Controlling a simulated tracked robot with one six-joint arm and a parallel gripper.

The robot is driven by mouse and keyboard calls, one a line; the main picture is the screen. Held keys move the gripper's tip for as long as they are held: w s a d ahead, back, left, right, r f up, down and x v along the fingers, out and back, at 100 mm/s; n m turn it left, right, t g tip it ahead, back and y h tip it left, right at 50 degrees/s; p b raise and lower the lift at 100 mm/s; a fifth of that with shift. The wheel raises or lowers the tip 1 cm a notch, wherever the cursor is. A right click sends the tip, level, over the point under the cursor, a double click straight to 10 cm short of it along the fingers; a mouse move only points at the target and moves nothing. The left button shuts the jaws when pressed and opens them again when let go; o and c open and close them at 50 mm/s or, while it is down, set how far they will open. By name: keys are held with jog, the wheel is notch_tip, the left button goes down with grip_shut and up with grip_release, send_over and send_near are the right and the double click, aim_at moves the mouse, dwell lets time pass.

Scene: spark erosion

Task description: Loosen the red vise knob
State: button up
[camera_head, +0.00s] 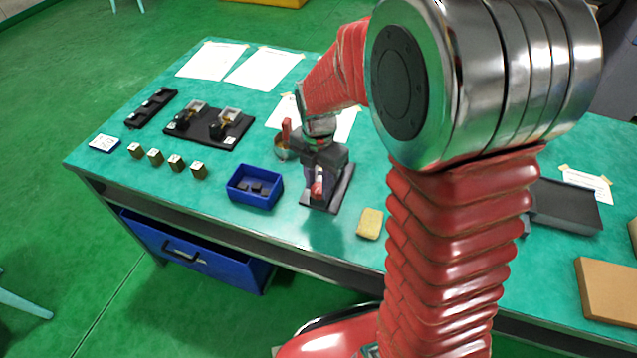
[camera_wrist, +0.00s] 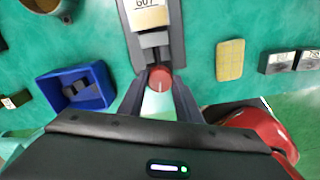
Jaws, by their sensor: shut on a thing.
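The red vise knob (camera_wrist: 160,79) shows in the wrist view at the front end of the dark vise (camera_wrist: 180,35). A white line on the knob runs roughly up and down. My gripper (camera_wrist: 159,88) is shut on the knob, with one finger on each side of it. A block with a label reading 607 (camera_wrist: 147,16) sits in the vise, partly cut off by the frame's top edge. In the head view the knob (camera_head: 317,191) shows just below my gripper (camera_head: 319,178), and the vise base (camera_head: 339,192) is partly hidden by the gripper.
A blue bin (camera_head: 254,200) with dark pieces stands left of the vise. A yellow sponge (camera_head: 370,223) lies to its right. Several small brass blocks (camera_head: 176,163) and a dark fixture board (camera_head: 230,130) are farther left. A blue drawer (camera_head: 180,247) stands out under the table.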

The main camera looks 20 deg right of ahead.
aim_at(318, 188)
jog(key=shift+w+n, duration=0.1)
jog(key=shift+n, duration=0.8)
jog(key=shift+o, duration=0.2)
jog(key=shift+c, duration=0.2)
jog(key=o, duration=1.1)
jog(key=shift+r, duration=0.1)
notch_tip(318, 188, up, 14)
jog(key=shift+f, duration=0.25)
